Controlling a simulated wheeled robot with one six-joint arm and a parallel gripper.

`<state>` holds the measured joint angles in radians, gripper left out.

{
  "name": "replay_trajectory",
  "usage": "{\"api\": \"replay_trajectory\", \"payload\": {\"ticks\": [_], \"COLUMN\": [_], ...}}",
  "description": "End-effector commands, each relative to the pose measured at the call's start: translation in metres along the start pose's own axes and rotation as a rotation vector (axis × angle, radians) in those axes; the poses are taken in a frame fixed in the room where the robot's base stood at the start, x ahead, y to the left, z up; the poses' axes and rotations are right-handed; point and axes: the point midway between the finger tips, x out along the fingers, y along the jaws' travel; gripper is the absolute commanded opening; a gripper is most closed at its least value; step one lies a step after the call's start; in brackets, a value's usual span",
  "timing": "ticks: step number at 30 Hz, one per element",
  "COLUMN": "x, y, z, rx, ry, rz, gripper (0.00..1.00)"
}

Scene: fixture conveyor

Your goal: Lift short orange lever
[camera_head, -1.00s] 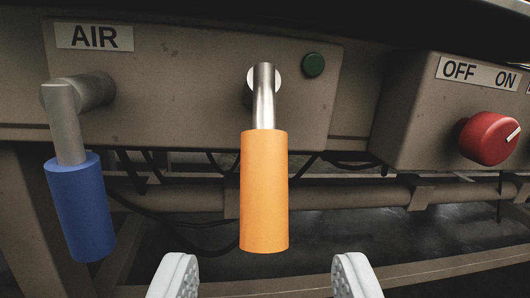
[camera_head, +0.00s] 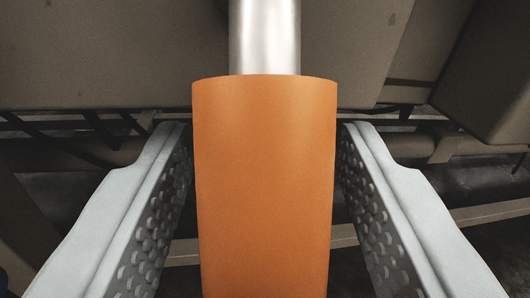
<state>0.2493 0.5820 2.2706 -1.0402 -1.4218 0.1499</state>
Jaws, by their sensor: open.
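The short orange lever (camera_head: 265,185) hangs straight down in the middle of the head camera view. Its orange grip is on a bare metal shaft (camera_head: 264,38), and its lower end runs out of the bottom of the picture. My gripper (camera_head: 265,135) is open, with one white finger on each side of the orange grip. A narrow gap shows between the grip and each fingertip. The studded inner pads face the grip. The lever's pivot is above the picture.
A brown-grey panel (camera_head: 120,55) lies behind the lever. A box (camera_head: 490,75) juts out at the right edge. Below the panel are a horizontal pipe (camera_head: 465,146), dark cables and frame bars.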

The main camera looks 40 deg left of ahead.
Motion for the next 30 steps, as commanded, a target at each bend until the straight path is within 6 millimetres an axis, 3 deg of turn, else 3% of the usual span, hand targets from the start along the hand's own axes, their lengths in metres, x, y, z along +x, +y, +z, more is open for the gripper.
{"api": "replay_trajectory", "payload": {"ticks": [1, 8, 9, 17, 30], "x": [0.000, 0.000, 0.000, -0.002, -0.011], "y": [0.000, 0.000, 0.000, 0.001, 0.003], "z": [0.000, 0.000, 0.000, -0.003, -0.017], "rx": [0.000, 0.000, 0.000, -0.006, -0.053], "ry": [0.000, 0.000, 0.000, -0.035, -0.297], "rz": [0.000, 0.000, 0.000, -0.004, -0.031], "gripper": [0.47, 0.02, 0.00, 0.00, 0.00]}}
